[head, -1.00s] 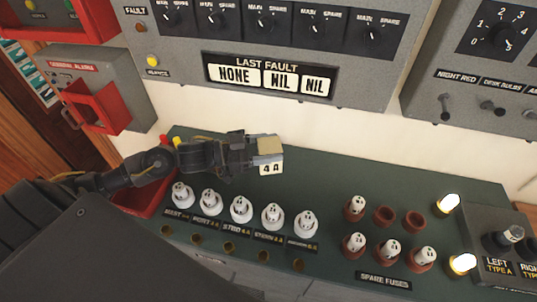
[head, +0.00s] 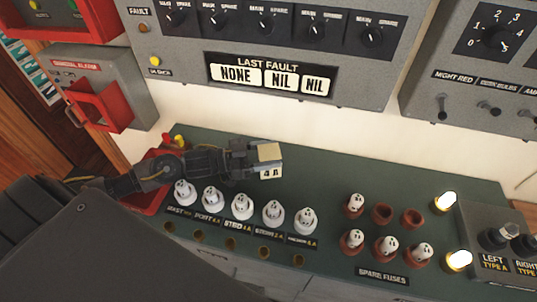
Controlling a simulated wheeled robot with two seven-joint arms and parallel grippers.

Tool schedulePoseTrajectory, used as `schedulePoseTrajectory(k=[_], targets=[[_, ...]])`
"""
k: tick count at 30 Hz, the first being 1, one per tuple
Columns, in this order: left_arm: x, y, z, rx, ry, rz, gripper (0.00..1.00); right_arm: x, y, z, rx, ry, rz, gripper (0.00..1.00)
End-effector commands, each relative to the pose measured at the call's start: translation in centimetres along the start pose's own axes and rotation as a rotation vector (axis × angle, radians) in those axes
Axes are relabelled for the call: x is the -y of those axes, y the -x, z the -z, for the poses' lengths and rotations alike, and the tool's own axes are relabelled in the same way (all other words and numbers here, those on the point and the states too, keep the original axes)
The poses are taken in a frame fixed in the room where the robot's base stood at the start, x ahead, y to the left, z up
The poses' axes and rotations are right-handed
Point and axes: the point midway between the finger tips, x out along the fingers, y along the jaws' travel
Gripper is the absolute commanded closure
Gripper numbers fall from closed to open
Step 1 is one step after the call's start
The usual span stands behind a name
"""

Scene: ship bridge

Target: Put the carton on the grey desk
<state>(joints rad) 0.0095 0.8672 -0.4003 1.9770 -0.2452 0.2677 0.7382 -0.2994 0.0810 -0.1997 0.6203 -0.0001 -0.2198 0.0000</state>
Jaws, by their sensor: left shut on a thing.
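The carton (head: 270,172) is a small box with a tan top and a white front marked "4 A". My left gripper (head: 254,158) reaches in from the left and is shut on it. The carton is over the back middle of the desk, behind the row of white fuses. I cannot tell whether its underside touches the desk. The desk (head: 325,180) has a dark grey-green top and runs along the wall. My right gripper is not in view.
White fuses (head: 241,206) stand in a row in front of the carton. Spare fuses in brown holders (head: 383,215) and lit lamps (head: 446,201) are to the right. A red tray (head: 150,196) lies at the left. Grey wall panels (head: 375,85) hang above. The desk's back strip right of the carton is clear.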

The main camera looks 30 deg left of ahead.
Motion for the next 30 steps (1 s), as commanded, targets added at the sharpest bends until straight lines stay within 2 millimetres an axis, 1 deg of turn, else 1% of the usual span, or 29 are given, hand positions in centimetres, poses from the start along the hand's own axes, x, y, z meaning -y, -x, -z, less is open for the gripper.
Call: schedulePoseTrajectory(k=[1,2,3,7,15,17,20,21,27,30], targets=[[-0.5,0.1,-1.3,0.02,0.019,-0.006,0.83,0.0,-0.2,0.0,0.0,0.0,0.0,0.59],[-0.6,0.1,-1.4,0.021,0.02,-0.006,0.83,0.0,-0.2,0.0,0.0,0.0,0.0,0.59],[-0.6,0.1,-1.6,0.025,0.023,-0.007,0.4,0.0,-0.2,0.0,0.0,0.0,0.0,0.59],[-0.7,0.1,-1.8,0.027,0.025,-0.007,0.24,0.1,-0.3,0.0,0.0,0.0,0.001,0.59],[-0.7,0.1,-1.8,0.027,0.026,-0.006,0.24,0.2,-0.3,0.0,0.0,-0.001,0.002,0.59],[-0.7,0.1,-1.4,0.027,0.025,-0.006,0.24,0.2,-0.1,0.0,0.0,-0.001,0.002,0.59],[-0.6,0.1,-0.1,0.028,0.024,-0.005,0.24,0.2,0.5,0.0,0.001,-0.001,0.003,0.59],[-0.6,1.1,-1.0,0.032,0.027,-0.003,0.24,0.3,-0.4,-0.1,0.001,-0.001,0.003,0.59],[-0.4,5.0,-0.7,0.03,0.021,0.001,0.24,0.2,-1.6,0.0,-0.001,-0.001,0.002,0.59],[-0.4,6.3,-0.4,0.026,0.02,0.001,0.24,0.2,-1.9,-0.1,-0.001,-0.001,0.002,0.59]])
